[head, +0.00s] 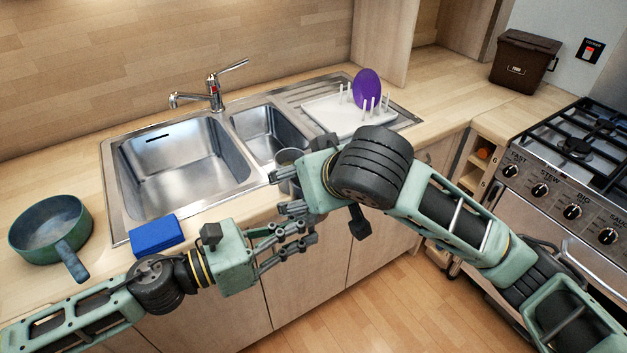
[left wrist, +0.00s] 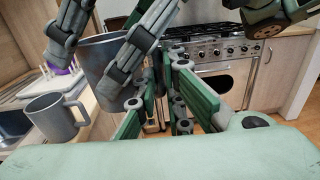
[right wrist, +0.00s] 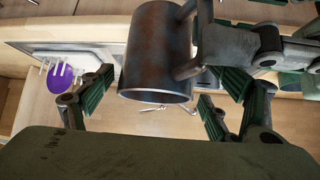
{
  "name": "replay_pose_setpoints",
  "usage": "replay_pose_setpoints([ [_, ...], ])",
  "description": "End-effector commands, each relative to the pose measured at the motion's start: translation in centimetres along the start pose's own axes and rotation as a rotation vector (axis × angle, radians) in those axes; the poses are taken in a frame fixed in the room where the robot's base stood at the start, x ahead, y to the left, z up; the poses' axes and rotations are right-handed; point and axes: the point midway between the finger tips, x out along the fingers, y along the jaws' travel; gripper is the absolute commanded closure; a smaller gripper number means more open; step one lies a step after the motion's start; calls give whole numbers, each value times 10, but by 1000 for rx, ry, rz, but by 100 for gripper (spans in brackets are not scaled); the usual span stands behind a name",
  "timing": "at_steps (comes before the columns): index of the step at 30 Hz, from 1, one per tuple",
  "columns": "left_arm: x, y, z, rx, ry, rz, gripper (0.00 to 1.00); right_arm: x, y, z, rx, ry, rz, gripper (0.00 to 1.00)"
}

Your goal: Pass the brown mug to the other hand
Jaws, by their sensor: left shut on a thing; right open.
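The brown mug (right wrist: 157,50) is held in the air in front of the counter. In the right wrist view its handle sits at its right side, in the fingers of my left gripper (head: 303,224). My left gripper is shut on that handle. My right gripper (head: 284,190) is open, with its fingers spread on either side of the mug body. The left wrist view shows the mug (left wrist: 104,62) between those right fingers; I cannot tell whether they touch it. In the head view the mug is mostly hidden by the right gripper.
A grey mug (left wrist: 55,117) stands on the counter close behind the grippers. A blue sponge (head: 156,234) and a green pan (head: 50,228) lie left. The sink (head: 185,160) and a white rack (head: 350,113) with a purple plate (head: 367,88) are behind. The cooker (head: 560,190) is right.

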Motion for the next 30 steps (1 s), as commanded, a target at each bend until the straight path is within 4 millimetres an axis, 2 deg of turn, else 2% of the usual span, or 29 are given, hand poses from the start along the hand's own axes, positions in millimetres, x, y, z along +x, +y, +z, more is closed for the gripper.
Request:
replay_pose_setpoints([
  [6,0,0,1,2,-2,0,100,0,0,0,0,0,0,20],
  [26,0,0,2,2,-2,0,100,0,-2,0,-2,-1,-4,77],
  [27,0,0,2,2,-3,0,88,-1,-2,0,-2,2,-5,78],
  [30,0,0,1,2,-2,0,79,-1,-2,-1,-1,2,-4,78],
])
